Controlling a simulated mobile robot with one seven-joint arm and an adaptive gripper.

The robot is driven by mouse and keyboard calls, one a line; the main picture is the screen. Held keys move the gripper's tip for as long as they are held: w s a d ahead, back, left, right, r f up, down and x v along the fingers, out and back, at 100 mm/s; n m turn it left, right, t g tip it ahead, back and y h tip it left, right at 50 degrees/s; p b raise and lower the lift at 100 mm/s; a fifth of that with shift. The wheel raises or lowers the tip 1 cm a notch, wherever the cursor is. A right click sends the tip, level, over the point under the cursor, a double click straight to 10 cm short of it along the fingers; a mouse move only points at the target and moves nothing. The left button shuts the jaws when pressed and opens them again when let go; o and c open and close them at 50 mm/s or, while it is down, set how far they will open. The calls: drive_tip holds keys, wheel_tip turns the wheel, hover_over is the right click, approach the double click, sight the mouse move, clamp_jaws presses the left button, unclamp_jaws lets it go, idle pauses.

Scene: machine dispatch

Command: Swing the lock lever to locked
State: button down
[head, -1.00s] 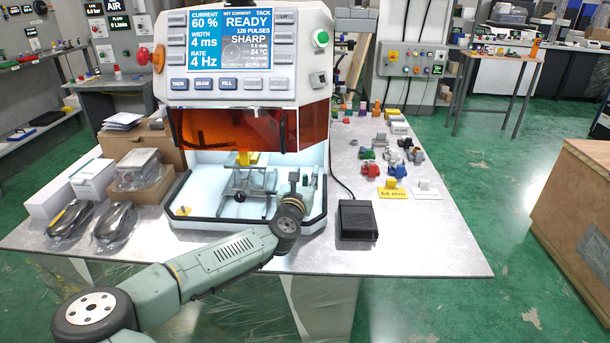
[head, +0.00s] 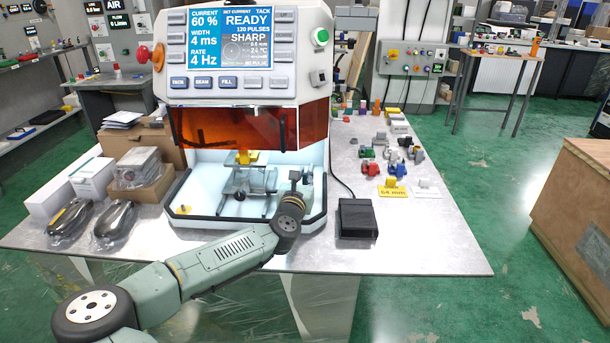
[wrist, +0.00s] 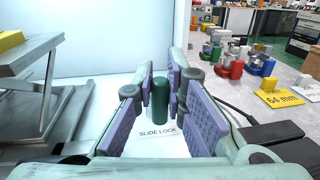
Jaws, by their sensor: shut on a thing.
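The lock lever shows in the wrist view as an upright dark green grip (wrist: 160,100), just behind the printed words SLIDE LOCK (wrist: 158,133) on the white floor of the machine. The purple-padded fingers of my gripper (wrist: 160,88) stand on either side of the grip and are shut on it. The lever's pivot and lower part are hidden. In the head view my gripper (head: 297,183) is inside the front right of the welding machine's open chamber (head: 210,168), and I cannot make out the lever there.
A metal slide stage (head: 250,180) with a yellow part (head: 246,157) stands left of my gripper. The orange shield (head: 230,129) hangs above. A black pedal (head: 357,218) lies to the right, with several coloured parts behind it.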

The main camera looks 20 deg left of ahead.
drive_tip(key=shift+d+y, duration=0.1)
drive_tip(key=shift+y, duration=0.2)
drive_tip(key=n+y, duration=0.1)
drive_tip(key=d+n+g+y, duration=0.1)
drive_tip(key=y, duration=0.1)
drive_tip(key=n+y, duration=0.1)
drive_tip(key=y, duration=0.1)
drive_tip(key=shift+w+d+f+n+g, duration=0.1)
drive_tip(key=shift+w+d+n+g, duration=0.2)
drive_tip(key=shift+w+n, duration=0.1)
drive_tip(key=n+g+y, duration=0.2)
drive_tip(key=y, duration=0.1)
drive_tip(key=w+d+n+g+y, duration=0.1)
drive_tip(key=y, duration=0.1)
drive_tip(key=shift+n+b, duration=0.4)
drive_tip(key=n+g+y, duration=0.2)
drive_tip(key=g, duration=0.1)
drive_tip(key=w+n+g+y, duration=0.1)
drive_tip(key=g, duration=0.1)
drive_tip(key=shift+w+d+b, duration=0.1)
drive_tip(key=shift+d+b, duration=0.15)
drive_tip(key=shift+b, duration=0.15)
drive_tip(key=shift+w+n+g+y+b, duration=0.15)
drive_tip(key=shift+w+n+g+y, duration=0.2)
drive_tip(key=shift+n+g, duration=0.5)
drive_tip(key=shift+w+n+g+y+b, duration=0.15)
drive_tip(key=shift+n+g+y, duration=0.4)
drive_tip(key=shift+g, duration=0.4)
drive_tip(key=shift+n+g, duration=0.4)
